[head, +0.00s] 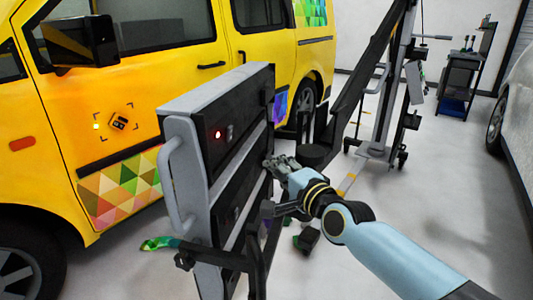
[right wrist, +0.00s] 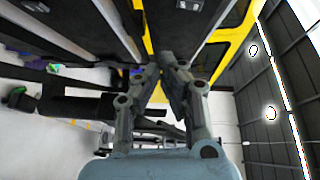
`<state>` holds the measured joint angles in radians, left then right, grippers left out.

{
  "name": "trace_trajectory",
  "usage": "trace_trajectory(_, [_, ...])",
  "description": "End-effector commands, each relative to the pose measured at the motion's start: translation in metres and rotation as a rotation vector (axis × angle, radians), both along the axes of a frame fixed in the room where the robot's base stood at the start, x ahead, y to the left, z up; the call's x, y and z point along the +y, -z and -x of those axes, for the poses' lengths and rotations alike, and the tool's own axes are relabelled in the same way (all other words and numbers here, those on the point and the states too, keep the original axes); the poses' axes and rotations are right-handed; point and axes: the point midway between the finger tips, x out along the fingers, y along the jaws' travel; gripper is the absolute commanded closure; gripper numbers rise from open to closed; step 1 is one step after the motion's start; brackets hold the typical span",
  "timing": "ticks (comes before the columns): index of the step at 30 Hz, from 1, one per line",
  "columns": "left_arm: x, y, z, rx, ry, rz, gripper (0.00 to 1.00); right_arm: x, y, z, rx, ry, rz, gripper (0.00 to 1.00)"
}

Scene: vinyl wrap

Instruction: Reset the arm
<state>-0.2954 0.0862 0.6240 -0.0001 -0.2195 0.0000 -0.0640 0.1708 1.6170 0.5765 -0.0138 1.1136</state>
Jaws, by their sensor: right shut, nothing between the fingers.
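My right arm, light blue with dark joints, comes in from the lower right in the head view. My right gripper (head: 270,163) is at the right side of a grey and black panel unit (head: 185,130), close to its dark face; I cannot tell whether it touches. In the right wrist view the gripper (right wrist: 162,62) has its fingers together, with nothing seen between them. Its fingers point toward dark panels and a strip of yellow. My left gripper is not in view.
A yellow van (head: 130,90) with colourful triangle vinyl (head: 120,185) stands behind the panel unit. A green piece (head: 160,243) sticks out at its lower left. A lift-like stand (head: 380,110), tool cart (head: 460,85) and white car (head: 515,120) are at the right.

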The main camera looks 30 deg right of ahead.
Motion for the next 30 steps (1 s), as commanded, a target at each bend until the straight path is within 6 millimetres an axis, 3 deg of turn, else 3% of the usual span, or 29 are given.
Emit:
trace_trajectory(6, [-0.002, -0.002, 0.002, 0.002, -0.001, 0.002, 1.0, 0.0, 0.002, 0.017, 0.0, 0.0, 0.0, 1.0])
trace_trajectory(24, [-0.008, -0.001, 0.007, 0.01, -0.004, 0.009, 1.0, 0.0, 0.005, 0.02, 0.006, 0.0, -0.001, 1.0])
trace_trajectory(26, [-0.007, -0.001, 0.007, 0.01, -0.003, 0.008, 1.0, 0.002, 0.017, 0.027, 0.027, 0.002, -0.006, 1.0])
trace_trajectory(29, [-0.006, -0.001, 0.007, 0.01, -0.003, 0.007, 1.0, 0.0, 0.06, 0.042, 0.112, 0.011, 0.002, 1.0])
trace_trajectory(30, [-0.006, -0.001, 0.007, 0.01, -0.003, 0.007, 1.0, -0.001, 0.085, 0.052, 0.163, 0.013, 0.018, 1.0])
